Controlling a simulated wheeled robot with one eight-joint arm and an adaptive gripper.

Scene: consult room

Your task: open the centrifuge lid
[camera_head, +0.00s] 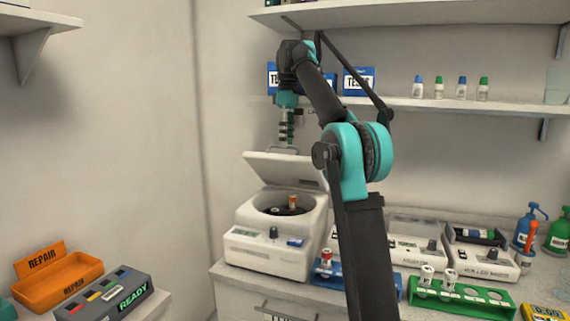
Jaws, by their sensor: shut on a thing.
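The white centrifuge (252,247) stands on the counter. Its lid (285,169) is raised and tilted back, hinged at the rear. The open bowl shows a dark rotor (276,211) and a tube with an orange-brown part (292,201) standing up in it. My gripper (287,143) points down above the lid's top edge and is shut on the lid's handle (282,150), a thin bar. The fingers are small in view, so the exact contact is hard to make out.
A blue rack (330,272) with a red-capped tube stands just right of the centrifuge. A green rack (460,298) and other devices (482,247) fill the right counter. A shelf (430,104) with bottles and boxes is behind my arm. An orange bin (58,278) is at lower left.

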